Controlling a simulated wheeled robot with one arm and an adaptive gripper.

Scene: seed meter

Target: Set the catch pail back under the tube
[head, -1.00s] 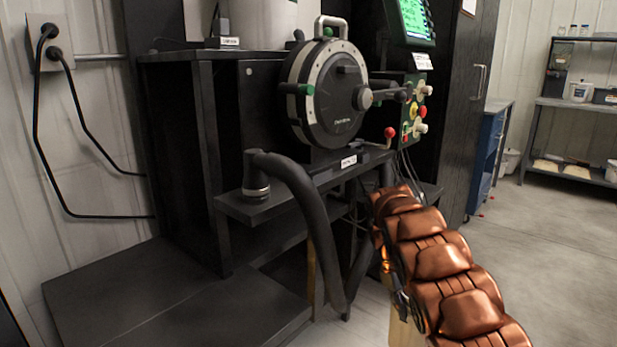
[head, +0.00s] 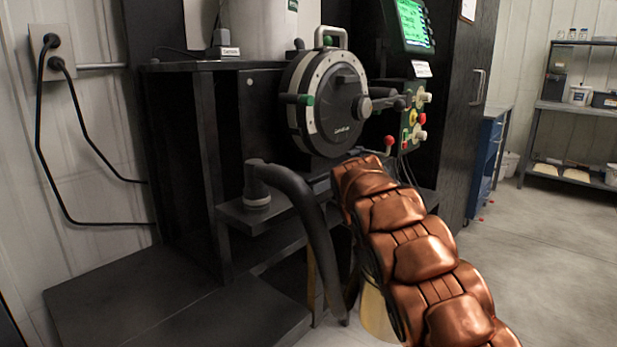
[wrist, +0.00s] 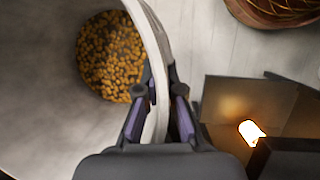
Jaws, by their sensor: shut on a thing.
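The catch pail (wrist: 50,110) fills the left of the wrist view, pale inside, with a layer of small yellow-brown seeds (wrist: 110,55) at its bottom. My gripper (wrist: 160,95) is shut on the pail's rim, one finger inside the wall and one outside. In the head view a yellowish part of the pail (head: 377,315) shows low beside my copper arm, which hides the rest of it and my gripper. A thick black tube (head: 318,235) bends down from the meter's lower shelf, left of the pail. I cannot tell whether the pail touches the floor.
The round seed meter (head: 325,103) stands above the shelf (head: 245,217), with a red-knobbed lever (head: 389,142) at its right. A low dark platform (head: 170,305) lies at the front left. Open floor (head: 540,260) lies to the right, before a blue cabinet (head: 487,155).

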